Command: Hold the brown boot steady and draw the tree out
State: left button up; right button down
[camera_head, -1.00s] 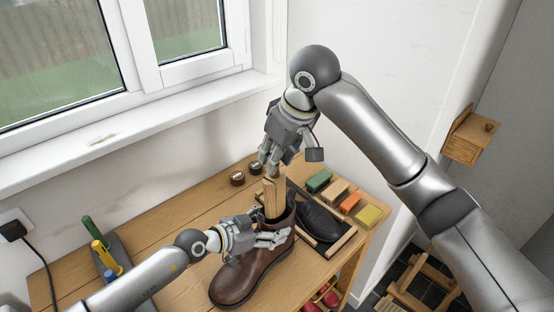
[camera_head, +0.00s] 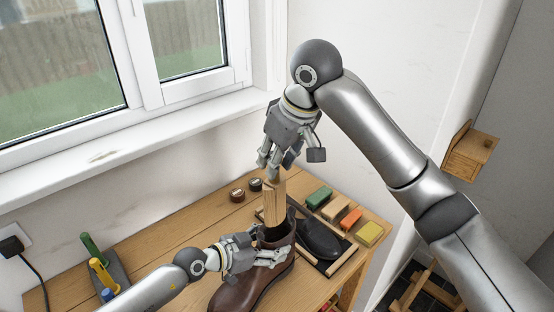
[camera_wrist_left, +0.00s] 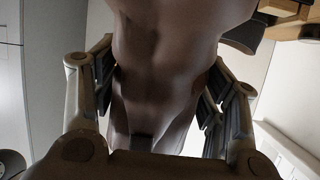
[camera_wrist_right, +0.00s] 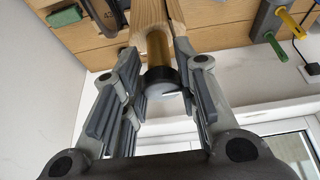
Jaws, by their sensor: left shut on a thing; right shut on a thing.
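The brown boot (camera_head: 236,288) stands on the wooden bench with its toe toward the lower left, partly cut off by the picture's edge. My left gripper (camera_head: 256,252) is shut on its shaft; in the left wrist view the brown leather (camera_wrist_left: 165,70) fills the space between the fingers. The pale wooden tree (camera_head: 274,207) stands upright in the boot's opening, its lower end hidden inside. My right gripper (camera_head: 274,170) is above it, shut on its top end. The right wrist view shows the tree's brass stem (camera_wrist_right: 160,48) and dark-collared knob (camera_wrist_right: 163,82) between the fingers.
A black shoe (camera_head: 321,240) lies in a wood-framed tray right of the boot. Coloured blocks (camera_head: 349,218) line up behind it. Two small tins (camera_head: 237,195) stand near the wall. A holder with coloured handles (camera_head: 100,268) is at left. The window sill runs behind.

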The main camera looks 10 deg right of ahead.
pick_arm(q)
jog(key=o, duration=1.5)
jog(key=shift+w+a+f, duration=0.1)
jog(key=shift+a+f, duration=0.05)
